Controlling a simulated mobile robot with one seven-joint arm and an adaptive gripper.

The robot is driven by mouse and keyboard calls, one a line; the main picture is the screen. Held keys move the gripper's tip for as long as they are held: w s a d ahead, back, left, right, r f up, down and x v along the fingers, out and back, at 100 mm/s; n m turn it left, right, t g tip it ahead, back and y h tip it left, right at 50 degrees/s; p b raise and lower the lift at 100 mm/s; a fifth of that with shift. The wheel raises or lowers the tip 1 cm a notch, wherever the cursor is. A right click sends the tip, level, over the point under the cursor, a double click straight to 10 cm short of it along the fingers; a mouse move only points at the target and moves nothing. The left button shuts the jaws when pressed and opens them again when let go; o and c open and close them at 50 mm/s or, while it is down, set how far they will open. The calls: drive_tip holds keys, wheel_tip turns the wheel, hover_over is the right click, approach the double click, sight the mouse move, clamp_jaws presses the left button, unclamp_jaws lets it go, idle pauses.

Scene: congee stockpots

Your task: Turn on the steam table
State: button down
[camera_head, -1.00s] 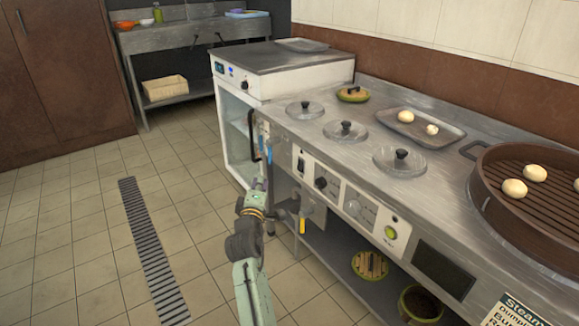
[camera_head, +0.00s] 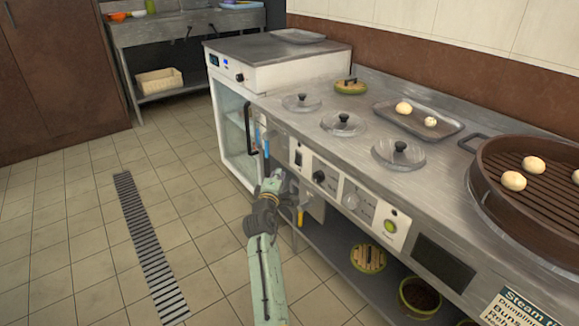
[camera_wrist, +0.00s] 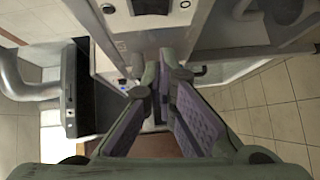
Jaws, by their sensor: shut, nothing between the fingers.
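The steam table (camera_head: 300,122) is the long steel counter, with a white front control panel (camera_head: 336,187). The panel carries a black rocker switch (camera_head: 298,158), a black knob (camera_head: 319,177), a pale dial (camera_head: 351,201) and a green round button (camera_head: 390,226). My gripper (camera_head: 277,177) is in front of the panel's left end, below and left of the switch. Its fingers are shut and empty; in the wrist view the gripper (camera_wrist: 160,80) points at the counter front. Contact with the panel cannot be told.
Pot lids (camera_head: 342,124), a tray with buns (camera_head: 420,121) and a round steamer (camera_head: 525,175) stand on top. A glass-door cabinet (camera_head: 232,125) with a black handle adjoins at left. The tiled floor at left is clear.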

sight(298, 159)
drive_tip(key=w+d, duration=0.3)
drive_tip(key=w, duration=0.3)
drive_tip(key=shift+w+d+f+p, duration=0.2)
drive_tip(key=shift+d+f+p, duration=0.15)
drive_tip(key=shift+d+f, duration=0.1)
drive_tip(key=shift+f, duration=0.1)
drive_tip(key=shift+w+d+n+t+b, duration=0.2)
drive_tip(key=shift+n+t+b, duration=0.1)
drive_tip(key=shift+b, duration=0.9)
